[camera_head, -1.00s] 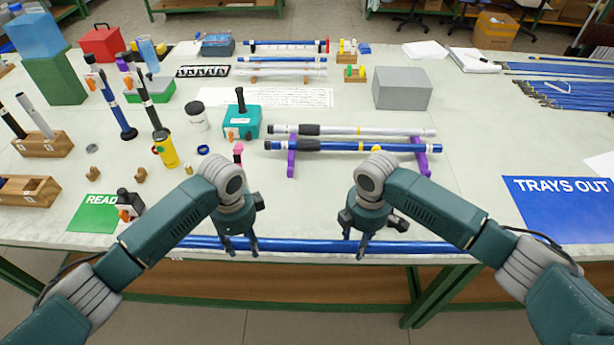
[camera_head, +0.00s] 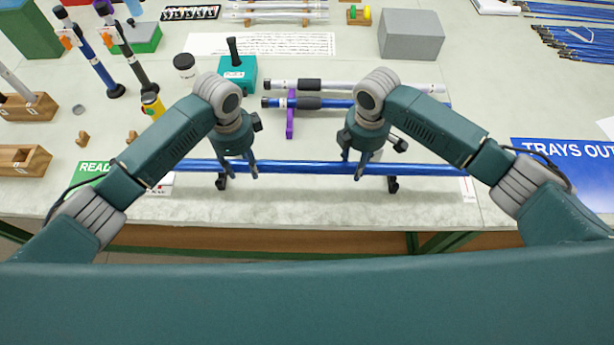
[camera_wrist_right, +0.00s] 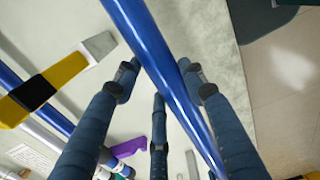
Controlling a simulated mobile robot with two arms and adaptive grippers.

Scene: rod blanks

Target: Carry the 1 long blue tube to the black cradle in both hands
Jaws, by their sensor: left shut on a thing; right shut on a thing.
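The long blue tube (camera_head: 310,167) lies level across the front of the table in the head view. My left gripper (camera_head: 238,174) is shut on it left of its middle. My right gripper (camera_head: 352,170) is shut on it right of its middle. In the right wrist view the tube (camera_wrist_right: 165,60) runs between the fingers. The black cradle shows as two black supports, left (camera_head: 222,181) and right (camera_head: 392,184), just at the tube's near side. Whether the tube touches them I cannot tell. Both tube ends are partly hidden by my arms.
Behind the tube, a purple stand (camera_head: 290,122) bears another blue tube (camera_head: 335,103) and a silver tube (camera_head: 350,86). A teal box (camera_head: 237,74) and a grey block (camera_head: 411,38) stand further back. A blue TRAYS OUT mat (camera_head: 565,165) lies at the right.

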